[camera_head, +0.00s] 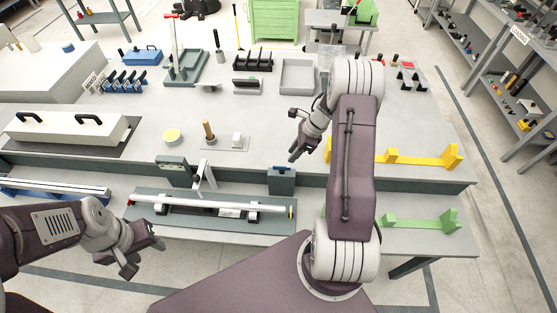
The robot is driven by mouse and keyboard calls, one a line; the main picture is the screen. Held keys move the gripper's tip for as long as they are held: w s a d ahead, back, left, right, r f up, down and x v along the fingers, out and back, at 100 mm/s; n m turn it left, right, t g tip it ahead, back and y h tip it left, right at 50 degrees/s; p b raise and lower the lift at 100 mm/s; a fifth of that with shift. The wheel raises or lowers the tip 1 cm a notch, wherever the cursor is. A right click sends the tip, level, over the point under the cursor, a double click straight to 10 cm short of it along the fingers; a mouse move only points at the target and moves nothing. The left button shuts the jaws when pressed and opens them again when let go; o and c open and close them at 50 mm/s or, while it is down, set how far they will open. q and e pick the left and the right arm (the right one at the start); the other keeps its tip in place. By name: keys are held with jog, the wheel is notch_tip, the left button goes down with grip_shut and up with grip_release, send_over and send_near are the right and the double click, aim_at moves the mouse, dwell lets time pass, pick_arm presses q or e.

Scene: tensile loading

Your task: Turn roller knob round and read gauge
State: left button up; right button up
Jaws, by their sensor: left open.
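A long white roller (245,205) lies level across supports on a dark green-grey base at the front of the bench. My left gripper (143,256) is open and empty, in front of and below the roller's left end. My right gripper (293,134) appears open and empty, above the bench behind the roller's right end.
A dark teal box (281,181) stands behind the roller's right end. A yellow bracket (418,157) and a green bracket (420,222) lie to the right.

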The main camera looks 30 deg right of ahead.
aim_at(282, 167)
jog(key=p+x, duration=0.3)
jog(key=x, duration=0.5)
jog(key=shift+w+f, duration=0.2)
jog(key=shift+f, duration=0.1)
jog(key=shift+a+f, duration=0.15)
jog(key=shift+f, duration=0.1)
grip_shut()
